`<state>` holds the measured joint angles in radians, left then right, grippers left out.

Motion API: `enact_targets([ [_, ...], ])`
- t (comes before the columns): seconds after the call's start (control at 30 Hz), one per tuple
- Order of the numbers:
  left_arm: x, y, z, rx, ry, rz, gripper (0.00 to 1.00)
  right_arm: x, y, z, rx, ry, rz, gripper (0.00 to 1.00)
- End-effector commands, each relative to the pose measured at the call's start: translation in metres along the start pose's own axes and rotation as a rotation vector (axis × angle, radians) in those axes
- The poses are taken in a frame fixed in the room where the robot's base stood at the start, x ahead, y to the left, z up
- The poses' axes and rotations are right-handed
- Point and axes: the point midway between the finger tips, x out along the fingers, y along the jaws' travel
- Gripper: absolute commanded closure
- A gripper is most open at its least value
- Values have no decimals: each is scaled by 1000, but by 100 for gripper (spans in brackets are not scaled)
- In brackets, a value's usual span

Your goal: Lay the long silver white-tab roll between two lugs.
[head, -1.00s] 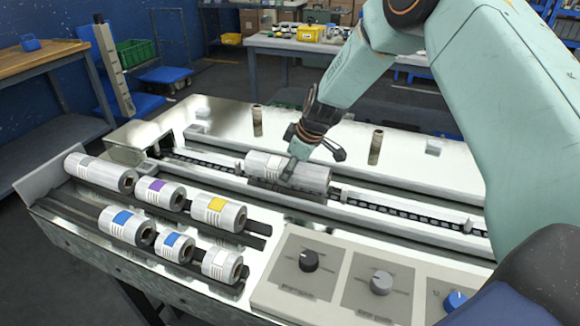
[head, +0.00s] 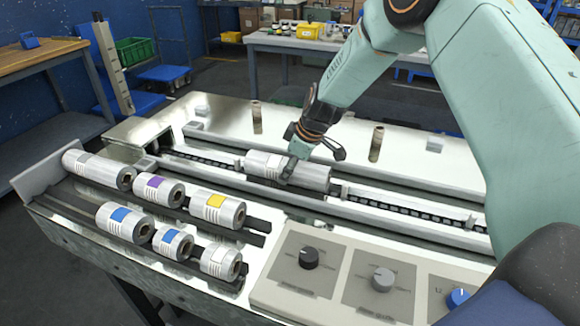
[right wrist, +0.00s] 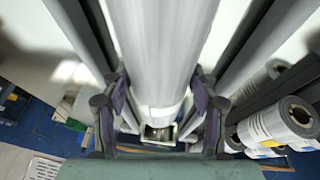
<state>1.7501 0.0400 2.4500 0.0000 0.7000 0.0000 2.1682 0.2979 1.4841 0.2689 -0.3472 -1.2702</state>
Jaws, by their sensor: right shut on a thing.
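The long silver roll (head: 315,177) lies lengthwise along the chain channel (head: 395,207) in the head view. One small upright lug (head: 336,190) stands close to its right end, and its left end is near the channel's left part. My right gripper (head: 290,168) reaches down over the roll's middle. In the right wrist view the same roll (right wrist: 160,50) runs between the two fingers of my right gripper (right wrist: 160,105), which is shut on it. The tab's colour on this roll cannot be made out. My left gripper is out of view.
A rack at the left holds several other rolls, with grey (head: 98,170), purple (head: 158,189), yellow (head: 217,209), blue (head: 122,221) and white (head: 220,261) tabs. A control panel with knobs (head: 310,258) is at the front. Two posts (head: 377,144) stand behind the channel.

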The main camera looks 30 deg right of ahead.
Motion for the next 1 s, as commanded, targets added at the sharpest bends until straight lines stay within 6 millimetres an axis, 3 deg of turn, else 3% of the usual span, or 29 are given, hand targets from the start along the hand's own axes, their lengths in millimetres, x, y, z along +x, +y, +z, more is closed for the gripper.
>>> enact_targets([
  [0.33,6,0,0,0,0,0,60,3,1,0,0,3,4,100],
  [0.37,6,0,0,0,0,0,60,4,1,0,0,3,4,40],
  [0.4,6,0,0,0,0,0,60,3,1,0,0,3,4,36],
  [0.67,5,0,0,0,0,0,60,4,0,1,0,1,2,14],
  [1.0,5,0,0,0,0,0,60,4,-2,3,0,-2,-3,14],
])
